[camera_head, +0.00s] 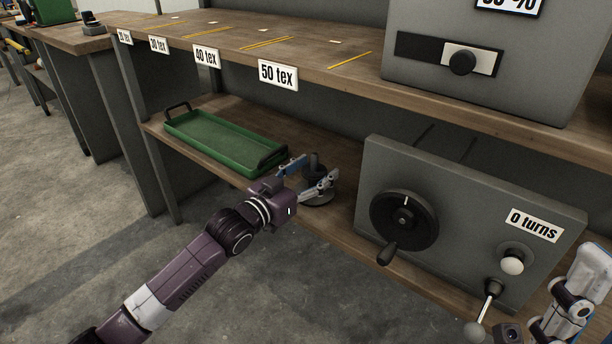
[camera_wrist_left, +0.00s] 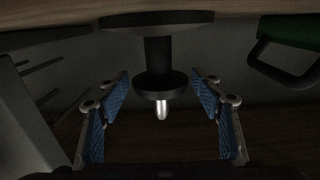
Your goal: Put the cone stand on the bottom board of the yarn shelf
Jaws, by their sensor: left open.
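The dark cone stand (camera_head: 317,172) is upright on the bottom board (camera_head: 298,135) of the yarn shelf, between the green tray and the grey crank box. In the left wrist view, which looks inverted, the stand (camera_wrist_left: 158,52) shows a wide round base against the wood, a post, a smaller collar and a bright metal tip. My left gripper (camera_head: 307,181) is open, with its blue-padded fingers on either side of the stand; in the wrist view both fingers (camera_wrist_left: 162,100) look apart from it. Part of my right gripper (camera_head: 575,300) shows at the lower right; its state is unclear.
A green tray (camera_head: 200,153) with black handles lies left of the stand. A grey box with a crank wheel (camera_head: 404,222) and a lever stands close on the right. The upper board (camera_head: 225,33), with tex labels, overhangs the bottom board.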

